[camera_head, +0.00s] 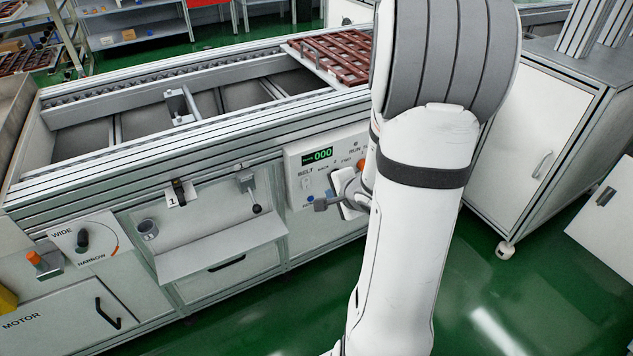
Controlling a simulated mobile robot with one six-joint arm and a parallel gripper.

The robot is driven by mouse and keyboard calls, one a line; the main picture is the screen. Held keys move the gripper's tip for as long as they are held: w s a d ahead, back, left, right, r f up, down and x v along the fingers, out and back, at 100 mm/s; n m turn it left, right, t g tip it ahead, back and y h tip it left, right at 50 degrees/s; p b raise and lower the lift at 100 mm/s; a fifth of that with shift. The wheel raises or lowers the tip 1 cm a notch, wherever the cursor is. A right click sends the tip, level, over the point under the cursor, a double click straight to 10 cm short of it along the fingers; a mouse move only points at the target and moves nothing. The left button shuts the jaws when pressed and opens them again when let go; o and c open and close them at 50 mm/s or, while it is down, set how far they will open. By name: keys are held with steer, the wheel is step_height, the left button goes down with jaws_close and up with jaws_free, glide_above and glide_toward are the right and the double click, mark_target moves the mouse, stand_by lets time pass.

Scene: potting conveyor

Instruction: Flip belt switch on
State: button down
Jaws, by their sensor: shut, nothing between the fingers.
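The control panel (293,163) is a pale box on the front of the conveyor, with a green display reading 000 and the label BELT below it. A small switch (307,184) sits under the BELT label; its position is too small to tell. My gripper (320,204) is shut and empty, in front of the panel's lower part, just below and right of that switch. I cannot tell whether it touches the panel. My arm hides the panel's right side, where part of a RUN label and an orange part (362,164) show.
A lever with a dark knob (256,208) stands left of the panel above a shelf (222,246). Further left are a WIDE/NARROW dial (83,238) and an orange knob (35,258). A brown tray (335,56) lies on the conveyor. A white cabinet (535,140) stands right.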

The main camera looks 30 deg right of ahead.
mark_target(306, 183)
steer(key=shift+w+g+p, duration=0.15)
steer(key=shift+g+p, duration=0.35)
steer(key=shift+p, duration=0.35)
steer(key=shift+w+a+f, duration=0.1)
steer(key=shift+f, duration=0.05)
steer(key=shift+w+r+b+x, duration=0.3)
steer(key=shift+b+x, duration=0.95)
steer(key=shift+x, duration=0.9)
steer(key=shift+w+r+b+x, duration=0.35)
steer(key=shift+b+x, duration=0.85)
steer(key=shift+x, duration=0.95)
steer(key=shift+w+r+b+x, duration=0.3)
steer(key=shift+b+x, duration=0.95)
steer(key=shift+x, duration=0.9)
